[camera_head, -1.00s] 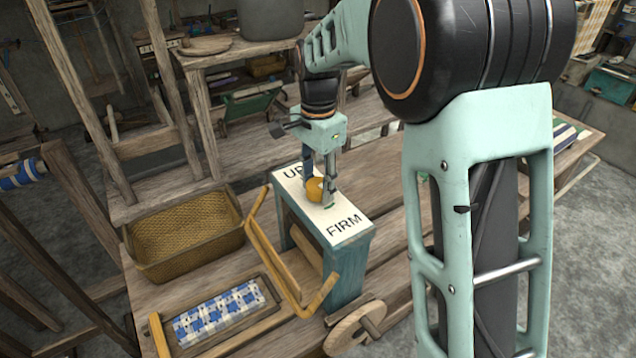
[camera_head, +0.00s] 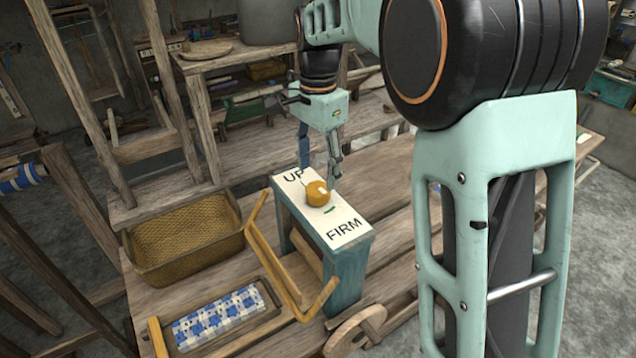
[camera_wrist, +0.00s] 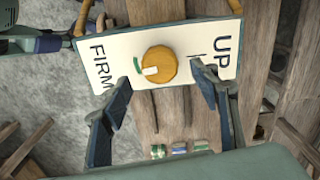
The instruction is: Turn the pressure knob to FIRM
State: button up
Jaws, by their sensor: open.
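The round orange pressure knob (camera_head: 316,193) sits on the white top plate (camera_head: 345,222) of a teal box, between the words UP and FIRM. It also shows in the wrist view (camera_wrist: 162,60). Its white mark lies on the side toward FIRM, close to a small green mark (camera_wrist: 137,65) on the plate. My gripper (camera_head: 321,168) is open and empty, raised above the knob and apart from it. In the wrist view its spread fingers (camera_wrist: 160,76) show on either side of the knob.
A woven basket (camera_head: 185,240) stands left of the box. A blue checked cloth (camera_head: 217,318) lies in a wooden frame in front. Bent yellow bars (camera_head: 275,265) stand close along the box's left side, and a wooden wheel (camera_head: 357,332) is at its front.

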aim_at(317, 187)
notch_tip(317, 187, up, 7)
jog(key=shift+f, duration=0.2)
dwell(0.3)
